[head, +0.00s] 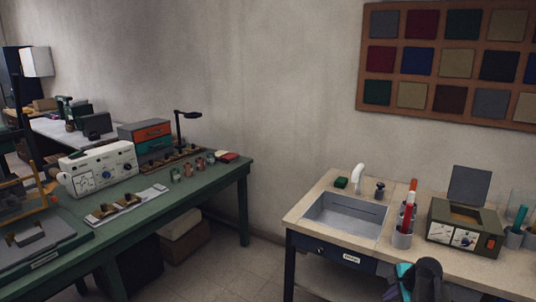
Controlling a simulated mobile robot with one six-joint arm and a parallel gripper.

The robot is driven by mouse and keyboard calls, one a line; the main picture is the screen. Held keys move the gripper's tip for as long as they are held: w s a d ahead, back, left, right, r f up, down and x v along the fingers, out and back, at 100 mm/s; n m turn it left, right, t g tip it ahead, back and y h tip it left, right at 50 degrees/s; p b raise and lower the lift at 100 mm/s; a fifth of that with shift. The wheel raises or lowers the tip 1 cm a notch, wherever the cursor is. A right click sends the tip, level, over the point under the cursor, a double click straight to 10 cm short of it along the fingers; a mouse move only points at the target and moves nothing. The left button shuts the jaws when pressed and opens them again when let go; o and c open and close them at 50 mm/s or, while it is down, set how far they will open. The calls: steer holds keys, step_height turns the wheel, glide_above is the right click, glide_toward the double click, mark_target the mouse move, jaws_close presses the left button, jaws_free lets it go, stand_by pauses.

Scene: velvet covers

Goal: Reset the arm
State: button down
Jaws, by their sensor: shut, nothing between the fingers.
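Part of my own arm (428,279), dark and rounded with teal and purple parts beside it, shows at the bottom edge, right of centre. It stands in front of the sink bench and hides a piece of its front. The rest of the arm is cut off by the frame. No gripper fingers can be made out, so my gripper is not in view.
A pale-topped bench with a grey sink (345,215) stands at the right. It carries a cup of coloured rods (402,239) and an olive device (465,228) with its lid up. A green table (205,188) with a white machine (98,167) stands left. Floor shows between them.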

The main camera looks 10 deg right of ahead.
steer(key=s+a+f+n+g+y, duration=0.1)
steer(key=s+a+f+n+g, duration=0.4)
steer(key=a+f, duration=0.75)
steer(key=s+a+f+n+g+y, duration=0.1)
steer(key=s+a+f+n, duration=0.1)
steer(key=s+a+f, duration=1.05)
steer(key=s+a+f+n+g+h, duration=0.1)
steer(key=s+a+f+n+g, duration=0.35)
steer(key=a, duration=0.55)
steer(key=s+n+h, duration=0.2)
steer(key=s+n, duration=0.6)
steer(key=s, duration=0.4)
steer(key=shift+s+d+f+n, duration=0.35)
steer(key=shift+s+d, duration=0.05)
steer(key=shift+d, duration=0.05)
